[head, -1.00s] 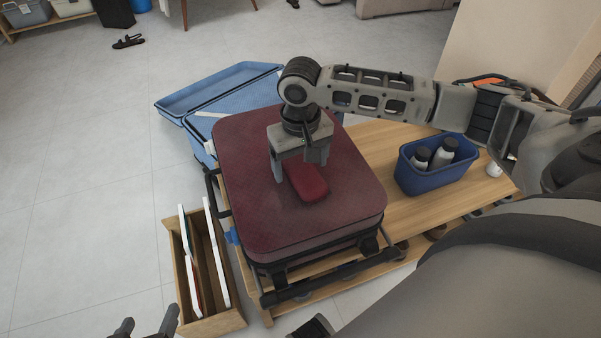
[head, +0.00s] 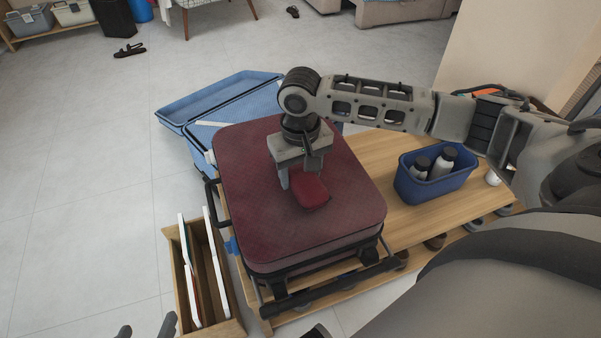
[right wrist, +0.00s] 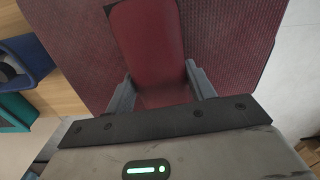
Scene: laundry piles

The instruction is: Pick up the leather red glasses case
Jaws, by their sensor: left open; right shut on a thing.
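The red leather glasses case (head: 312,189) is above the top of a dark red suitcase (head: 340,230). My right gripper (head: 304,182) comes down over it and is shut on it. In the right wrist view the case (right wrist: 148,45) lies between the two fingers (right wrist: 160,92), with its near end between the fingertips. I cannot tell exactly how far it is off the suitcase. My left gripper (head: 146,330) shows only at the bottom edge of the head view, its fingers apart and empty.
The suitcase lies on a wooden bench (head: 375,155). A blue bin (head: 440,187) with bottles stands to its right. A wooden crate (head: 235,328) with upright white-edged boards is at the left front.

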